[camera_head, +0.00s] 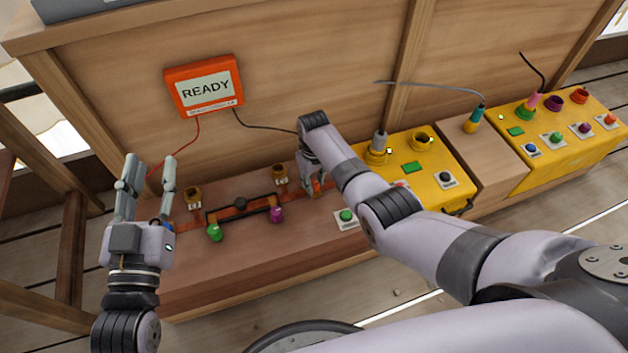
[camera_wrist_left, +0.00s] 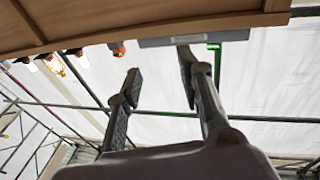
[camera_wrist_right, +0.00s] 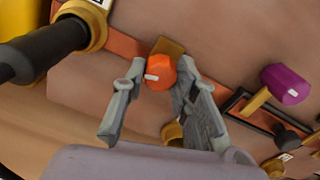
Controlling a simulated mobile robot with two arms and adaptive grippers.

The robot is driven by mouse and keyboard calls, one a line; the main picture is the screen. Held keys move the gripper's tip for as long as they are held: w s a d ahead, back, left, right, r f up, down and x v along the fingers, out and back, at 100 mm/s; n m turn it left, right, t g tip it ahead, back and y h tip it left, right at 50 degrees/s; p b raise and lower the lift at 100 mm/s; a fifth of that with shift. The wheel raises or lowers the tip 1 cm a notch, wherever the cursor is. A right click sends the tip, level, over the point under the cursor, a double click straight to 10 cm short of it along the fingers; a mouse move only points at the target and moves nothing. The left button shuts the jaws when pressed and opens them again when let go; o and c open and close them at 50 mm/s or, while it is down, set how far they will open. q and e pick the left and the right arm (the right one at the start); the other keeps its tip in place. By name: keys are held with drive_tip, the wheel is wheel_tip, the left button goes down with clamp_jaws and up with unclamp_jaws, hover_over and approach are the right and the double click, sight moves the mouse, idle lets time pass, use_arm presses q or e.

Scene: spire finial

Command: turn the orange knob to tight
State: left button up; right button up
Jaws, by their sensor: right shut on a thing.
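The orange knob (camera_wrist_right: 161,73) has a white mark on its face. It sits between the fingertips of my right gripper (camera_wrist_right: 155,85) in the right wrist view, and the gripper is shut on it. In the head view the orange knob (camera_head: 317,186) is mostly hidden by the fingers of my right gripper (camera_head: 312,182), at the right end of the wooden bench. A tight mark cannot be made out. My left gripper (camera_head: 149,165) is open and empty, fingers up, at the bench's left end. The left wrist view shows its spread fingers (camera_wrist_left: 159,65).
A green knob (camera_head: 215,232) and a purple knob (camera_head: 277,214) stand left of the right gripper. A green button (camera_head: 346,216) is close to its right. An orange screen (camera_head: 205,86) reads READY. Yellow boxes (camera_head: 410,150) with plugs and buttons stand to the right.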

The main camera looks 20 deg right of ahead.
clamp_jaws()
